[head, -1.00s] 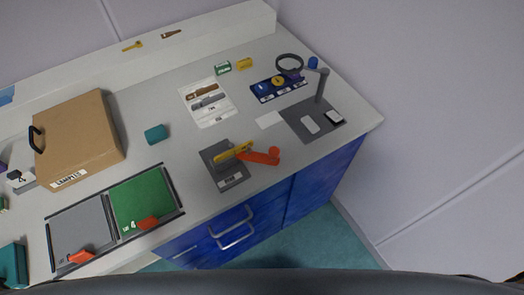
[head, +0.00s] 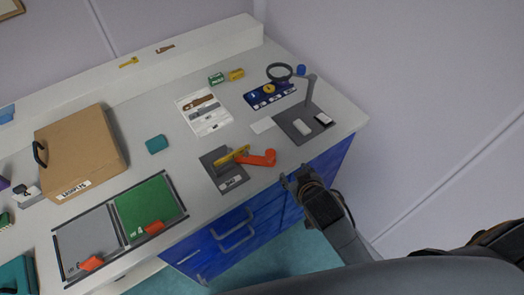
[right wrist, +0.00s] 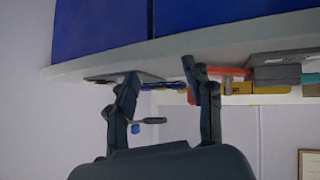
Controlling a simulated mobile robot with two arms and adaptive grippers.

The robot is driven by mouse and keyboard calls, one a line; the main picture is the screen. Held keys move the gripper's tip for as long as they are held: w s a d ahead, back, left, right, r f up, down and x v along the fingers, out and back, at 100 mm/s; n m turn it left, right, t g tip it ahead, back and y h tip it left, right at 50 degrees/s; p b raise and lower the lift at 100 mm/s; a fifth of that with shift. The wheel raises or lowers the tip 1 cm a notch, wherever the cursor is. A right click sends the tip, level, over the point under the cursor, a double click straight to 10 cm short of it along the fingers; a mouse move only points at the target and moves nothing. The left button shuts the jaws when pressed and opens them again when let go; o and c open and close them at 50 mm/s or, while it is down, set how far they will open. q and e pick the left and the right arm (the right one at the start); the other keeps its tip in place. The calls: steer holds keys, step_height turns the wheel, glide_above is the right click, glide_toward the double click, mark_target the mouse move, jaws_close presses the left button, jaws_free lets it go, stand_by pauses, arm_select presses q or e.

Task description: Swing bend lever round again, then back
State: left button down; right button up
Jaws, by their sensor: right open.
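The bend lever (head: 258,159) is orange-red and sticks out to the right from a yellow bar (head: 232,154) on a grey base plate (head: 234,183) near the bench's front edge. In the right wrist view the orange lever (right wrist: 228,71) shows behind one finger, close to the bench edge. My right gripper (head: 294,180) is open and empty, just off the front edge, to the right of the lever and apart from it. Its two fingers also show in the right wrist view (right wrist: 160,82). My left gripper is not in view.
A magnifier stand on a grey plate (head: 298,137) stands at the right end of the bench. Green and grey mats with red tabs (head: 146,205) lie left of the lever. A brown case (head: 80,152) stands further left. Blue drawers with handles (head: 233,232) are below.

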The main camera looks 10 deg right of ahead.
steer(key=w+a+r+n+t+y, duration=0.2)
steer(key=w+a+r+t+y, duration=0.15)
steer(key=r, duration=0.55)
steer(key=w+a+r+n+t+y, duration=0.25)
steer(key=w+a+r, duration=0.2)
steer(key=r, duration=0.35)
steer(key=w+a+r+n+t+y, duration=0.2)
steer(key=w+a+r+n+t, duration=0.15)
steer(key=r, duration=0.55)
steer(key=s+a+r+n+g+y, duration=0.2)
steer(key=s+a+n+g+y, duration=0.3)
steer(key=a+n+g, duration=0.4)
steer(key=s+a+r+n+g+y, duration=0.2)
steer(key=s+a+n+g+y, duration=0.2)
steer(key=a+n+g+y, duration=0.45)
steer(key=n+g+h, duration=0.2)
steer(key=n+h, duration=0.1)
steer(key=h, duration=1.8)
glide_above(271, 152)
step_height(271, 152, down, 14)
step_height(271, 152, down, 13)
steer(key=p, duration=0.4)
steer(key=shift+w+r, duration=0.1)
steer(key=shift+r, duration=0.1)
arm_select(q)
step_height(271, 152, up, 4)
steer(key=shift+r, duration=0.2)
